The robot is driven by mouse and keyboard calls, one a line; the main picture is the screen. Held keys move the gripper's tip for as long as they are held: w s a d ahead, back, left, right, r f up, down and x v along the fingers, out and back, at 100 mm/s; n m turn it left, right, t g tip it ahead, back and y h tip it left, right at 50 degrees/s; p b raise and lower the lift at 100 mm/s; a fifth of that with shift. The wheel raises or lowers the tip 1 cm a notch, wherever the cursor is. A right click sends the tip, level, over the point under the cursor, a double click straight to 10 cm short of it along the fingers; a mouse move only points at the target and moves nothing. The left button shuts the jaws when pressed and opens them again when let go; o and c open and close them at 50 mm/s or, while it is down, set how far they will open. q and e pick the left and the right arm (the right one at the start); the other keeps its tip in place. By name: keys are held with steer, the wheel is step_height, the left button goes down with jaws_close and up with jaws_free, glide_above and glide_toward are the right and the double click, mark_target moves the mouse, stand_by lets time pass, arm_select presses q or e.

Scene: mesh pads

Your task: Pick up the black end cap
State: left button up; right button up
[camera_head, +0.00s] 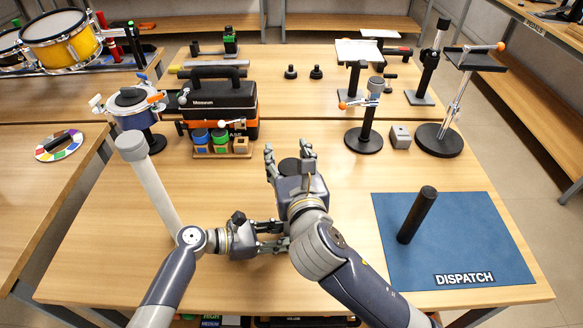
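A black round piece (289,165), which looks like the end cap, shows on the table just beyond my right gripper's palm. The gripper hides its near part. My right gripper (288,154) is open, with a finger on each side of the black piece in the picture. I cannot tell whether they touch it. My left gripper (278,237) points right, close beside my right wrist, which partly covers its tips. Its fingers are apart and I see nothing between them.
A blue DISPATCH mat (465,225) with an upright black cylinder (417,214) is at right. A pale tube (152,185) with a grey top rises beside my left arm.

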steer(key=c, duration=0.6)
steer(key=shift+c, duration=0.6)
